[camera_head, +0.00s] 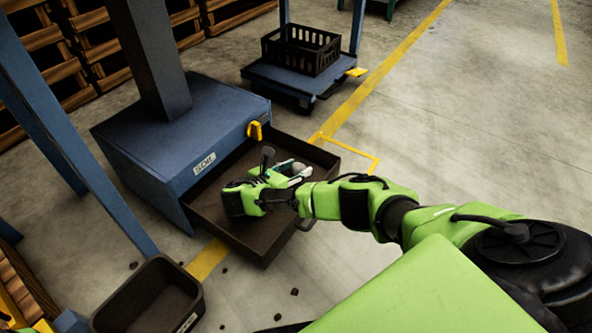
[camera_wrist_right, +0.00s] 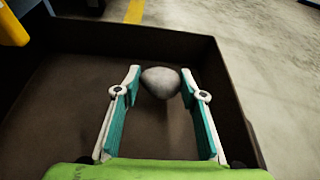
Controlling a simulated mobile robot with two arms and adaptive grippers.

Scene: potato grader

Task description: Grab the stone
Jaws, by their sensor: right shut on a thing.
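The stone (camera_wrist_right: 161,82) is a rounded grey lump, seen in the right wrist view between the two fingertips of my right gripper (camera_wrist_right: 160,88). The gripper is shut on it, with teal pads at either side. In the head view the right gripper (camera_head: 292,170) is over the dark open drawer (camera_head: 262,249) of the blue machine, and the stone shows as a small pale shape (camera_head: 299,168) at its fingers. Whether the stone touches the drawer floor I cannot tell. My left gripper is not in view.
The drawer's dark walls (camera_wrist_right: 222,75) surround the gripper. A dark bin (camera_head: 150,295) stands at the lower left, with crumbs on the floor nearby. A black crate (camera_head: 301,50) sits on a blue cart behind. Floor at the right is clear.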

